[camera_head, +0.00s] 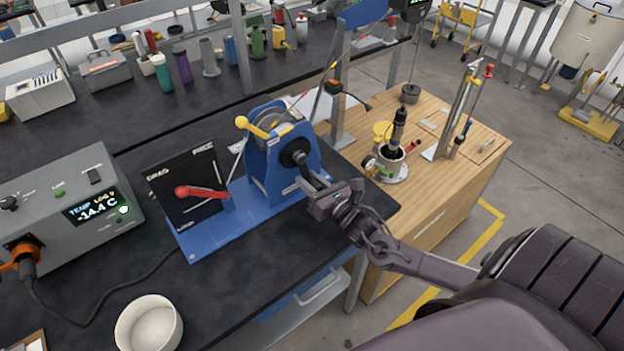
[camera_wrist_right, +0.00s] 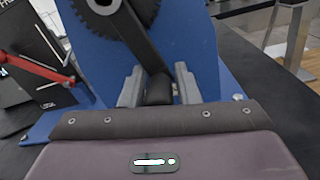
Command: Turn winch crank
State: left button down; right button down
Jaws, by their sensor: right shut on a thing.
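The blue winch (camera_head: 270,165) stands on a blue base plate on the black bench, with a drum at its top. Its black crank arm (camera_head: 308,172) runs from the hub down and to the right. My right gripper (camera_head: 322,198) is at the crank's lower end. In the right wrist view the crank arm (camera_wrist_right: 140,40) comes down to a dark handle (camera_wrist_right: 159,90). The two grey fingers of my right gripper (camera_wrist_right: 158,88) are on either side of this handle and shut on it. My left gripper is in neither view.
A black panel with a red lever (camera_head: 203,192) stands left of the winch. A grey temperature box (camera_head: 75,205) and a white bowl (camera_head: 149,325) are on the bench farther left. A wooden cabinet (camera_head: 440,215) with a pot and instruments stands to the right.

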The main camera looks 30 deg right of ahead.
jog(key=a+m, duration=0.1)
jog(key=m, duration=0.1)
jog(key=a+m, duration=0.2)
jog(key=shift+r, duration=0.15)
jog(key=shift+d, duration=0.1)
jog(key=c, duration=1.3)
grip_release()
jog(key=shift+o, duration=0.3)
jog(key=shift+s+d, duration=0.1)
jog(key=shift+d, duration=0.05)
jog(key=shift+s+f, duration=0.1)
jog(key=shift+f, duration=0.1)
jog(key=shift+s, duration=0.3)
jog(key=shift+s+d+b, duration=0.2)
jog(key=shift+s+b, duration=0.2)
jog(key=shift+s, duration=1.35)
jog(key=shift+s+d+b, duration=0.2)
jog(key=shift+s+b, duration=0.15)
jog(key=shift+s, duration=1.4)
